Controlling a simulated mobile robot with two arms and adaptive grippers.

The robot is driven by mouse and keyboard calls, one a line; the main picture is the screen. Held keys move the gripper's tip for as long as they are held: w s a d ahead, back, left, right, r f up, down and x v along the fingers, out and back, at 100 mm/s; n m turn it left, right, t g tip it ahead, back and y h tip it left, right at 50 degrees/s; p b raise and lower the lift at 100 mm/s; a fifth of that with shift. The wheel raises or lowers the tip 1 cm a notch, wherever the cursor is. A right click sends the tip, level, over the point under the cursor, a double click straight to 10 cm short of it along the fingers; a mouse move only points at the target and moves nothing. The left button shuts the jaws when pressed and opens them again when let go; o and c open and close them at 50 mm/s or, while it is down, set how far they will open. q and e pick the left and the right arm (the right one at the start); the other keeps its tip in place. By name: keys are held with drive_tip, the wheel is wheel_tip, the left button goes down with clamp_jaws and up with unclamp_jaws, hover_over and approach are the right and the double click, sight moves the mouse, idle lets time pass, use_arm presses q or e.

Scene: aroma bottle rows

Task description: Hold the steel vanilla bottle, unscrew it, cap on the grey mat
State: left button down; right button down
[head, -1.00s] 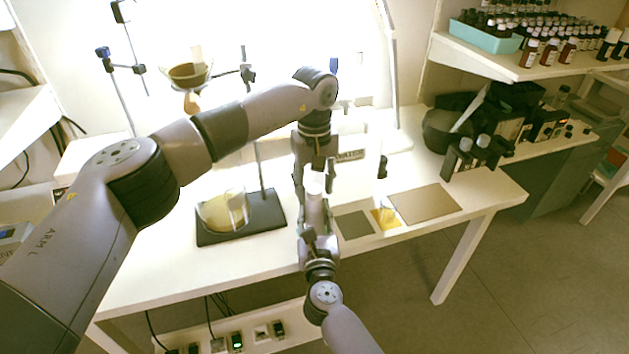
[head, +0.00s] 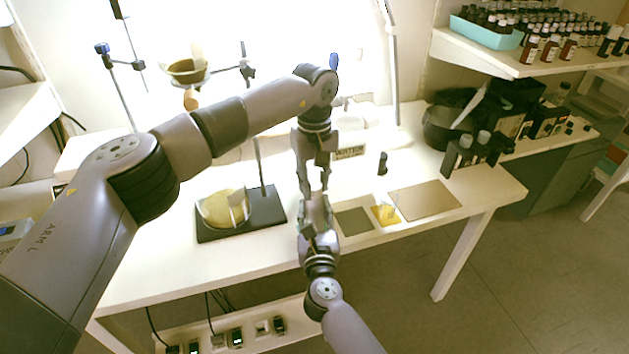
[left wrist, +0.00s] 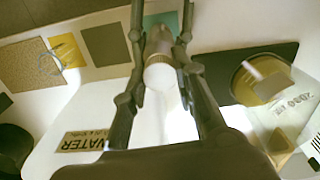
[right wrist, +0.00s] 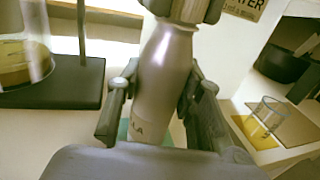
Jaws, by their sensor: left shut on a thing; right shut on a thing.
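The steel vanilla bottle (right wrist: 165,75) stands upright between the fingers of my right gripper (right wrist: 158,100), which is shut on its body; part of its label shows low down. In the head view, my right gripper (head: 316,208) is below my left gripper (head: 314,188), and the fingers largely hide the bottle. In the left wrist view, the pale round cap with a ribbed edge (left wrist: 160,74) sits between the left gripper's fingers (left wrist: 162,45), which are shut on it. Whether cap and bottle are apart is hard to tell. The grey mat (head: 354,222) lies on the table right of the grippers.
A yellow mat (head: 377,213) with a small glass on it and a brown mat (head: 428,201) lie right of the grey mat. A dark stand base (head: 262,218) with a glass vessel is on the left. A small dark bottle (head: 382,163) stands behind the mats.

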use_arm(q)
drive_tip(key=n, duration=1.4)
drive_tip(key=shift+n, duration=0.3)
drive_tip(key=n, duration=0.7)
drive_tip(key=shift+n, duration=0.4)
drive_tip(key=n, duration=0.3)
drive_tip(key=shift+n, duration=0.3)
drive_tip(key=n, duration=0.3)
drive_tip(key=shift+r+n, duration=0.1)
drive_tip(key=shift+n, duration=0.3)
drive_tip(key=n, duration=0.5)
